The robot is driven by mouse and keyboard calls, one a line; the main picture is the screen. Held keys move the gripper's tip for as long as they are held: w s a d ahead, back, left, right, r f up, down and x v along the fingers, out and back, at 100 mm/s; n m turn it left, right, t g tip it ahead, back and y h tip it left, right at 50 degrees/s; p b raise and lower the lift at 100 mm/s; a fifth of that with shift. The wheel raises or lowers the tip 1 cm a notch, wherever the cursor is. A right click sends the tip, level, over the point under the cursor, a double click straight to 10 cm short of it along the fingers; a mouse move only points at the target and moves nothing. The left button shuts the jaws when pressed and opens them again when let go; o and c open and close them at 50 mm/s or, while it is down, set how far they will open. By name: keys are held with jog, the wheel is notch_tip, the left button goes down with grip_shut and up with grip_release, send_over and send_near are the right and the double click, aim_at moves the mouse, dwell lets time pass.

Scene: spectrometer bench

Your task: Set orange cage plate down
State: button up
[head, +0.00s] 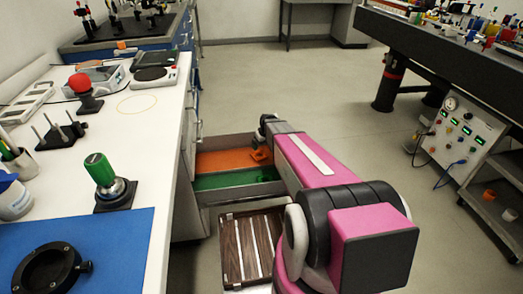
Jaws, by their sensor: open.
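A small orange piece that looks like the orange cage plate (260,154) lies in the orange-lined compartment (215,160) of an open drawer, at its right end. My arm reaches forward from the lower right. My gripper (262,134) is at its far end, above and close to the orange piece. It is open. The fingertips are small and partly hidden by my own arm, and I cannot tell whether they touch the piece.
The drawer's green-lined compartment (225,180) is nearer. A wooden slatted crate (248,245) is on the floor below. The white bench (150,150) at left carries a green-knobbed post (103,172) and a blue mat (110,240). Open floor lies to the right.

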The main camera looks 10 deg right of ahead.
jog(key=s+r+m+g, duration=0.1)
jog(key=s+r, duration=0.3)
jog(key=s, duration=0.5)
jog(key=s+a+r+m+g, duration=0.1)
jog(key=s+r, duration=0.3)
jog(key=s, duration=0.4)
jog(key=s+r+m+h, duration=0.1)
jog(key=s+r+m, duration=0.1)
jog(key=s+r, duration=0.3)
jog(key=s, duration=0.4)
jog(key=shift+s+a+m+g, duration=0.25)
jog(key=shift+s+m+g, duration=0.05)
jog(key=shift+s+g, duration=0.1)
